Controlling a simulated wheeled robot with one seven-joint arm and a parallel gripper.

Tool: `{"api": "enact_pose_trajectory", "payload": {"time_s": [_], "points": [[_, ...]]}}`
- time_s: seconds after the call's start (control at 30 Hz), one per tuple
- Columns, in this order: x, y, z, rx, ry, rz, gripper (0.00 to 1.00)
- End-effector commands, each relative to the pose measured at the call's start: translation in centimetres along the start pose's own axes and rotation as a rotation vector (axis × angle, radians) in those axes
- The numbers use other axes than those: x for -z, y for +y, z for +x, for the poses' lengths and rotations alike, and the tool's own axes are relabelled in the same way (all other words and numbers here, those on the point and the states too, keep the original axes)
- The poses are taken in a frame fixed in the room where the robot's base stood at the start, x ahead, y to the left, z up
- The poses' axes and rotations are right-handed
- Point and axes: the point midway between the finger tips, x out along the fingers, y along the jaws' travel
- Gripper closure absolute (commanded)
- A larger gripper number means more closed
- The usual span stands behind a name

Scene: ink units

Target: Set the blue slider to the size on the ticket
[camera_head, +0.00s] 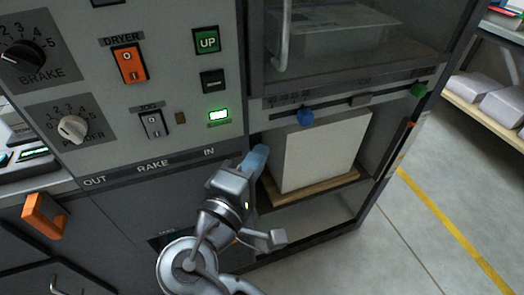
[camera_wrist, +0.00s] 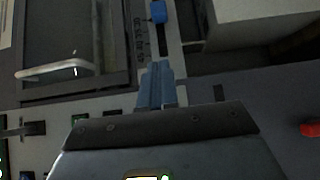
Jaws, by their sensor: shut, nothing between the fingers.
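The blue slider (camera_head: 306,117) sits on a dark horizontal rail (camera_head: 345,102) below the glass door, near the rail's left part. Small scale marks lie above the rail at its left end, too small to read. In the wrist view the blue slider (camera_wrist: 158,12) is at the top, beyond my fingertips. My gripper (camera_head: 259,153) is below and left of the slider in the head view, apart from it. Its blue fingers (camera_wrist: 157,68) are together and empty. I cannot make out a ticket in either view.
A green slider (camera_head: 419,90) is at the rail's right end. A white stack (camera_head: 322,150) stands on a wooden board in the bay below. The door handle (camera_head: 283,35) juts out above left. A panel with knobs and switches (camera_head: 130,63) is at left.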

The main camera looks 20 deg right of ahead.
Motion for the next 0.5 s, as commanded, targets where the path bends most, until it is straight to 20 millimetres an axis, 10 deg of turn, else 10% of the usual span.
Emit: {"api": "enact_pose_trajectory", "payload": {"time_s": [0.5], "points": [[-1.4,0.1,9.1,0.002,-0.001,-0.001,1.00]]}}
